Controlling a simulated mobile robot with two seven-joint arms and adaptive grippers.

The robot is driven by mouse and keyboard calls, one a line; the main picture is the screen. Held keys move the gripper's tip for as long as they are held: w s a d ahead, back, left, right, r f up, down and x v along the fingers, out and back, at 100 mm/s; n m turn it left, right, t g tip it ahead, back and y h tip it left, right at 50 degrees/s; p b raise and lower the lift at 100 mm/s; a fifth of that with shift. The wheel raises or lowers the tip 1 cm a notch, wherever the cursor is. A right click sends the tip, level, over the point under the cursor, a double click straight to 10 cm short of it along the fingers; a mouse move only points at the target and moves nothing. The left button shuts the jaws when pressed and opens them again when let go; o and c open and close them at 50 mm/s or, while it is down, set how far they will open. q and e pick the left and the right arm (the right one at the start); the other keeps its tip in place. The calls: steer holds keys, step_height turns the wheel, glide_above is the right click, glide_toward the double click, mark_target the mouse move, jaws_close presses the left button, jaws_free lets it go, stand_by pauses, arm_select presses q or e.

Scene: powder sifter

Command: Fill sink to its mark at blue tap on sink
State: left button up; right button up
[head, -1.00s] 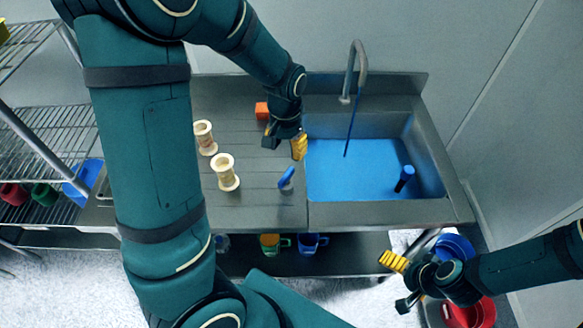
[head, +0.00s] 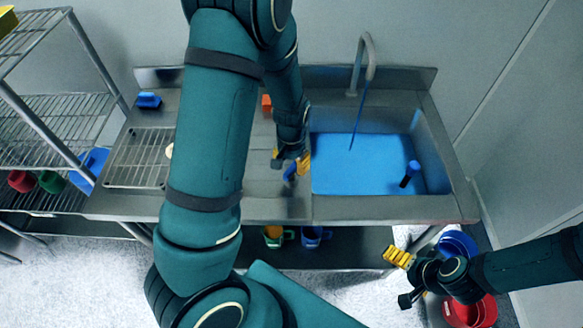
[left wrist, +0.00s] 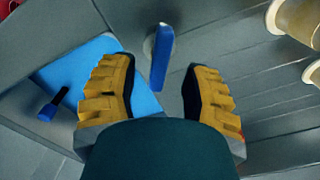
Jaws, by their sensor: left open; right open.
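The sink (head: 395,208) holds blue water (head: 360,165). A thin blue stream (head: 357,118) falls from the grey spout (head: 369,62) into it. No mark on the sink is clear to me. The blue tap handle (head: 289,173) is on the counter left of the sink. It also shows upright in the left wrist view (left wrist: 161,57), ahead of and between my open fingers, with no clear contact. My left gripper (head: 290,162) is open at the handle. My right gripper (head: 400,280) is open, low in front of the sink.
An orange block (head: 266,103) lies behind my left forearm. A drain rack (head: 137,160) and a blue object (head: 148,100) are at the counter's left. Wire shelves (head: 65,125) stand further left. Red (head: 470,311) and blue (head: 457,244) containers are by my right gripper.

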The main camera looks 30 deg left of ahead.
arm_select(q)
steer(key=shift+f, duration=1.15)
jaws_close()
steer(key=shift+n, duration=0.4)
steer(key=shift+s+n+p, duration=0.1)
steer(key=shift+n+p, duration=0.45)
steer(key=shift+n, duration=2.25)
